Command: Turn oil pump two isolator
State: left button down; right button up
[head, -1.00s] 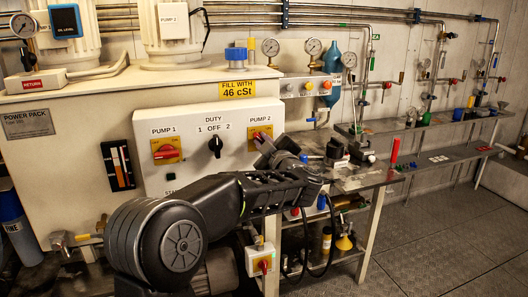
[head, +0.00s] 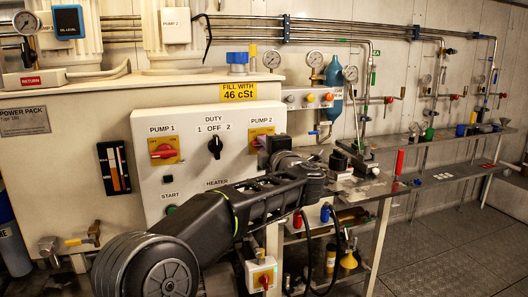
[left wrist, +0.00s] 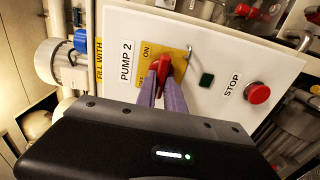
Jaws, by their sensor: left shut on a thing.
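The pump 2 isolator is a red handle (left wrist: 162,67) on a yellow plate (left wrist: 179,64) beside the "PUMP 2" label in the left wrist view. In the head view its yellow plate (head: 262,132) shows at the right end of the white panel, partly hidden by my gripper. My left gripper (left wrist: 161,93) is shut on the red handle, one finger on each side. In the head view the left gripper (head: 266,152) is in front of the plate, and its fingertips are hard to make out. My right gripper is in neither view.
The white panel (head: 180,192) also carries the pump 1 isolator (head: 164,150) and the black duty switch (head: 215,147). A red stop button (left wrist: 257,92) and a dark green button (left wrist: 206,80) are near the handle. A metal bench (head: 365,190) stands to the right.

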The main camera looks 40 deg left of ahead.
pick_arm(q)
jog(key=shift+f, duration=0.1)
dwell(0.4)
jog(key=c, duration=1.4)
grip_release()
jog(key=shift+c, duration=0.2)
jog(key=v, duration=0.7)
jog(key=shift+s+d+b, duration=0.2)
jog(key=shift+d+b, duration=0.15)
jog(key=shift+b, duration=0.05)
